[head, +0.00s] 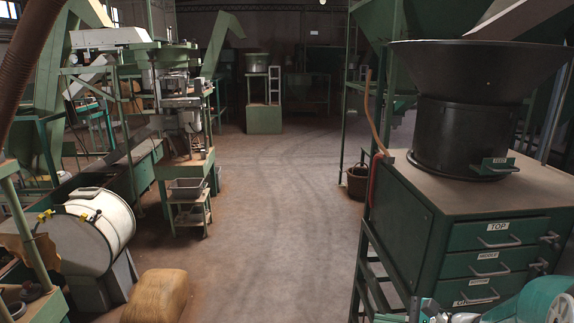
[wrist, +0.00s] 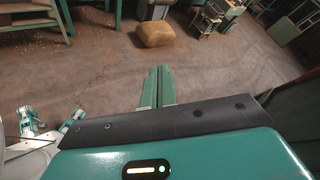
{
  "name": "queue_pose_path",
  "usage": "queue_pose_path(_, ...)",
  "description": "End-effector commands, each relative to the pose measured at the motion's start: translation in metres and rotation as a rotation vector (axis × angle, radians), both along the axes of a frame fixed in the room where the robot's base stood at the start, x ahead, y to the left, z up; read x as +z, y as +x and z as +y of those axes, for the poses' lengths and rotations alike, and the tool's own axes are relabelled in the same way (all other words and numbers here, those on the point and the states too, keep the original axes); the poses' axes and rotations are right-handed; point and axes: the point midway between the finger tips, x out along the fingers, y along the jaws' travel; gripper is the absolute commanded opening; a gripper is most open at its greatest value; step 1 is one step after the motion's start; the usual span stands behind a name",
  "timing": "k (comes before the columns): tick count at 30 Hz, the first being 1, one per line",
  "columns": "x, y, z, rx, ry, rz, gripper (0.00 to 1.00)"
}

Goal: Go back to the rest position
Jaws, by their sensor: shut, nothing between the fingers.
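My gripper (wrist: 157,88) shows in the wrist view, with its two green fingers side by side and touching along their length. It is shut and holds nothing. It points out over the bare brown floor, apart from everything around it. In the head view, part of my arm shows at the bottom right corner, in front of the green drawer cabinet; my fingertips are not in that view.
The green cabinet (head: 460,230) with labelled drawers stands close on the right, a black hopper (head: 462,120) on top. A white drum (head: 95,232) and tan sack (head: 156,296) are at left; the sack also shows in the wrist view (wrist: 155,34). The middle floor (head: 285,190) is clear.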

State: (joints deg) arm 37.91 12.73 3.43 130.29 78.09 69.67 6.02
Motion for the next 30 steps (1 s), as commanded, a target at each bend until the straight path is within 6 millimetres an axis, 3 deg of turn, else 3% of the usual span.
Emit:
queue_pose_path(1,0.009,-0.011,0.02,0.086,-0.081,-0.013,0.0)
queue_pose_path(6,0.025,-0.053,0.066,0.356,-0.369,-0.062,0.0)
queue_pose_path(12,0.041,-0.102,0.091,0.638,-0.722,-0.156,0.0)
queue_pose_path(21,0.074,-0.155,0.089,0.961,-1.275,-0.375,0.0)
queue_pose_path(27,0.098,-0.171,0.079,1.069,-1.555,-0.504,0.0)
queue_pose_path(30,0.103,-0.173,0.076,1.088,-1.615,-0.532,0.0)
